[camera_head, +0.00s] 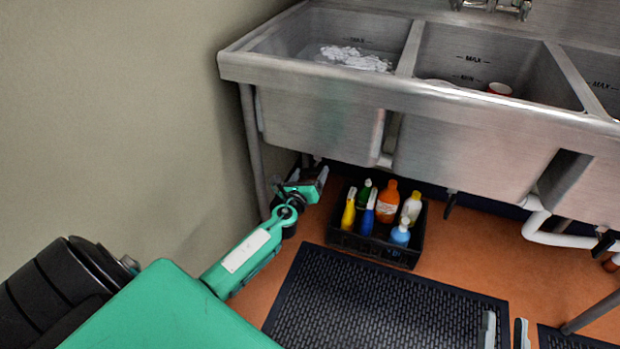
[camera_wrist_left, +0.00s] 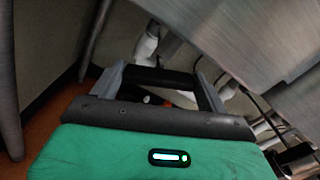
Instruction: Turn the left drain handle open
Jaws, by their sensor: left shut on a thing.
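My left gripper (camera_head: 312,184) reaches under the left basin (camera_head: 320,125) of the steel sink, beside the wall. In the left wrist view the gripper (camera_wrist_left: 162,82) has its two grey fingers on either end of a black handle (camera_wrist_left: 160,76), and it is shut on it. This is the left drain handle; a white pipe (camera_wrist_left: 147,45) shows just behind it. In the head view the handle is hidden by the gripper and basin. The left basin holds water with white foam (camera_head: 352,57). My right gripper (camera_head: 505,336) shows at the bottom edge, fingers apart and empty.
A black crate (camera_head: 375,248) of several bottles stands on the floor right of my left gripper. A sink leg (camera_head: 252,150) and the wall are close on its left. A black mat (camera_head: 375,305) lies in front. Another drain handle (camera_head: 450,203) hangs under the middle basin.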

